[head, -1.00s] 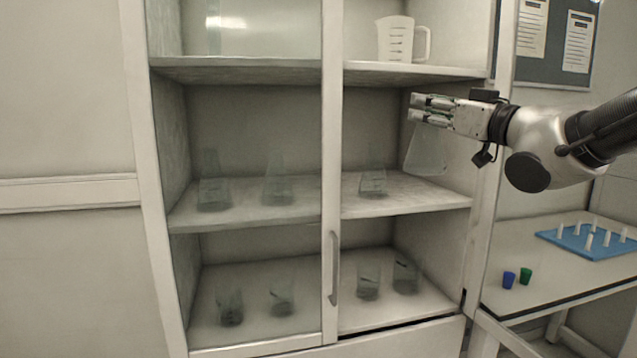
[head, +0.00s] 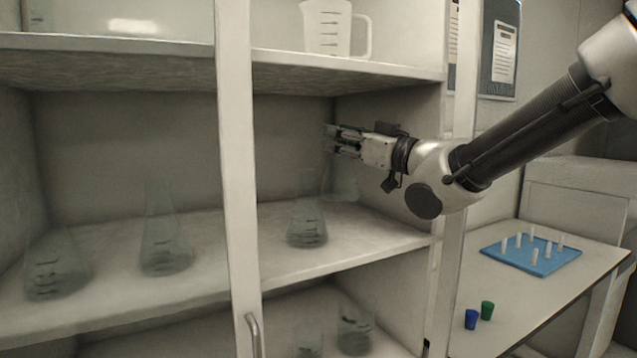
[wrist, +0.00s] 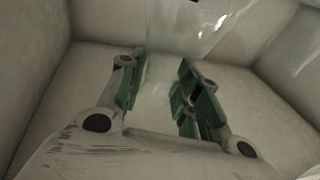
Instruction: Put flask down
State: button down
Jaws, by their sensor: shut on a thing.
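My gripper (head: 332,140) is inside the right side of the cabinet, above the middle shelf (head: 385,238). It is shut on a clear conical flask (head: 341,184), whose body hangs below the fingers. The flask is upright and faint against the cabinet wall. I cannot tell whether its base touches the shelf. Another clear flask (head: 307,224) with dark markings stands on that shelf, just left of the held one. In the wrist view the fingers (wrist: 163,80) are close together around something transparent, hard to make out.
A white measuring jug (head: 327,28) stands on the shelf above. A door post (head: 236,150) divides the cabinet, with more flasks (head: 165,235) at left and glassware (head: 354,328) below. A side table holds a blue rack (head: 510,262), a blue cup (head: 471,319) and a green cup (head: 487,310).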

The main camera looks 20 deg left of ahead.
aim_at(352, 175)
notch_tip(352, 175, down, 7)
jog(key=shift+r, duration=0.15)
dwell(0.4)
jog(key=c, duration=1)
grip_release()
jog(key=shift+d, duration=0.1)
jog(key=v, duration=1.2)
